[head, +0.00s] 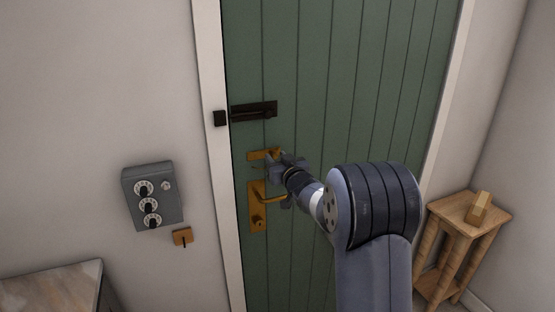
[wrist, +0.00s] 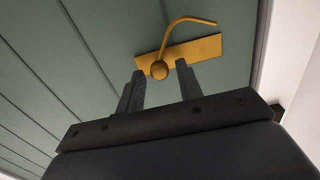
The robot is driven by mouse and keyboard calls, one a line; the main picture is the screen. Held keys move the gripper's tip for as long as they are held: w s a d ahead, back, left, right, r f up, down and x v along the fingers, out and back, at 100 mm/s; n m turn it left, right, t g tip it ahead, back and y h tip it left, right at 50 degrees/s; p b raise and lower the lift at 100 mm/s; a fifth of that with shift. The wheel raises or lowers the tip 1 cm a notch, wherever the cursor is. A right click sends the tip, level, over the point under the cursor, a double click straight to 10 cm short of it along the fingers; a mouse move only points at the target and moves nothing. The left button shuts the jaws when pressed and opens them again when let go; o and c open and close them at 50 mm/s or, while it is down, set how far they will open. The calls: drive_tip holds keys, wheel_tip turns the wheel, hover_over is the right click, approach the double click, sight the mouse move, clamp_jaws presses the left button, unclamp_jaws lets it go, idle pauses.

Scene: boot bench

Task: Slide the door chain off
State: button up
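A brass chain plate (head: 256,155) is fixed near the left edge of the green door (head: 340,70), below a black bolt. In the wrist view the plate (wrist: 205,48) carries a round brass knob (wrist: 159,71) near one end. A thin curved brass chain (wrist: 190,19) rises from the knob and bends to the right. My gripper (head: 281,162) is at the plate. In the wrist view my gripper (wrist: 160,77) is open, its fingers apart on either side of the knob. I see gaps beside the knob; I cannot tell how deep it sits between them.
The black bolt (head: 254,111) is above the plate, with a black keeper (head: 219,118) on the white frame. A brass lever handle (head: 258,212) is close below my gripper. A grey dial box (head: 151,196) hangs left. A wooden stool (head: 462,225) stands right.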

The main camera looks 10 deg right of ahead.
clamp_jaws()
idle(0.3)
drive_tip(key=a+b, duration=0.2)
drive_tip(key=a, duration=0.1)
drive_tip(key=s+a+b, duration=0.1)
drive_tip(key=a+b, duration=0.2)
drive_tip(key=shift+s+f+b, duration=0.1)
drive_tip(key=shift+f+b, duration=0.1)
drive_tip(key=shift+b, duration=0.15)
drive_tip(key=shift+s+a+r+b, duration=0.1)
drive_tip(key=shift+a+r+b, duration=0.15)
drive_tip(key=shift+a, duration=0.35)
drive_tip(key=shift+o, duration=0.8)
unclamp_jaws()
drive_tip(key=shift+a, duration=0.1)
drive_tip(key=shift+s, duration=0.1)
